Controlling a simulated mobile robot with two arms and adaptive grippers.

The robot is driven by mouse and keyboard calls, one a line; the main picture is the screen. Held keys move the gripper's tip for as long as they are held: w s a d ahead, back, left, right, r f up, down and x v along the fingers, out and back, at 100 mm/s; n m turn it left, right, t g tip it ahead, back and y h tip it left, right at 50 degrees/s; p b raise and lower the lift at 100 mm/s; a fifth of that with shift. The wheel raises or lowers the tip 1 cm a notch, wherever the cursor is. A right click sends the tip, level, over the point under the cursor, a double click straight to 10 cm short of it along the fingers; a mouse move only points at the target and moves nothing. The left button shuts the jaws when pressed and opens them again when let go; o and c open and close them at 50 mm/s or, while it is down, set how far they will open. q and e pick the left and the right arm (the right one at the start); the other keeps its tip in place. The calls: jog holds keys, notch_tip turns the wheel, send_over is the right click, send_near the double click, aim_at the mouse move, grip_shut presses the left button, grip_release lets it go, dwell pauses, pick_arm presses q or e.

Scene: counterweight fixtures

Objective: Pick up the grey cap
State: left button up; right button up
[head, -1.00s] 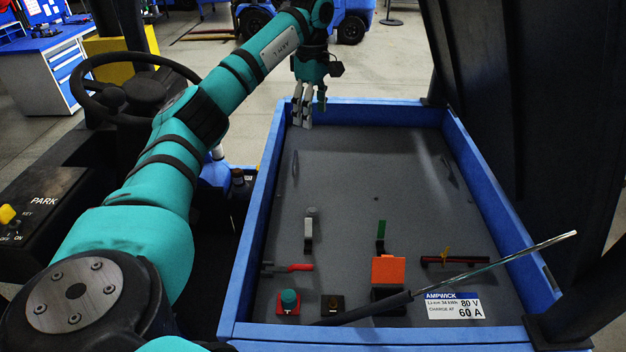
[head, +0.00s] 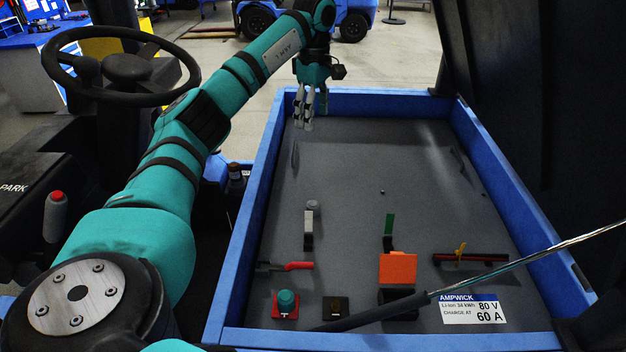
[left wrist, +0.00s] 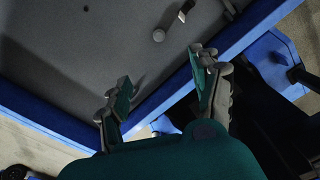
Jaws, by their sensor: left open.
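The grey cap (head: 313,205) is a small round piece on the dark grey floor of the blue-rimmed tray (head: 243,255), right behind an upright light-grey lever (head: 308,228). In the left wrist view the cap (left wrist: 159,35) lies on the grey floor, apart from the lever (left wrist: 187,11). My left gripper (head: 304,112) hangs near the tray's far left corner, well beyond the cap. In the left wrist view its fingers (left wrist: 163,82) are spread with nothing between them. My right gripper is in neither view.
A red-handled lever (head: 298,266), a green-topped knob (head: 286,302), an orange plate (head: 398,268) and a green tab (head: 389,224) stand nearer the front. A metal rod (head: 520,264) slants across the front right. The tray's far middle is mostly clear.

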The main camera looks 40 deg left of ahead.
pick_arm(q)
jog(key=b, duration=1.2)
send_over(314, 204)
notch_tip(314, 204, down, 13)
notch_tip(314, 204, down, 13)
jog(key=shift+s+d+r+p, duration=0.1)
jog(key=shift+s+d+p, duration=0.05)
jog(key=shift+p, duration=0.15)
jog(key=f, duration=0.3)
jog(key=f+p, duration=0.1)
jog(key=f, duration=0.1)
jog(key=shift+w+a+f, duration=0.15)
jog(key=shift+w+a, duration=0.05)
jog(key=shift+a, duration=0.05)
jog(key=c, duration=0.8)
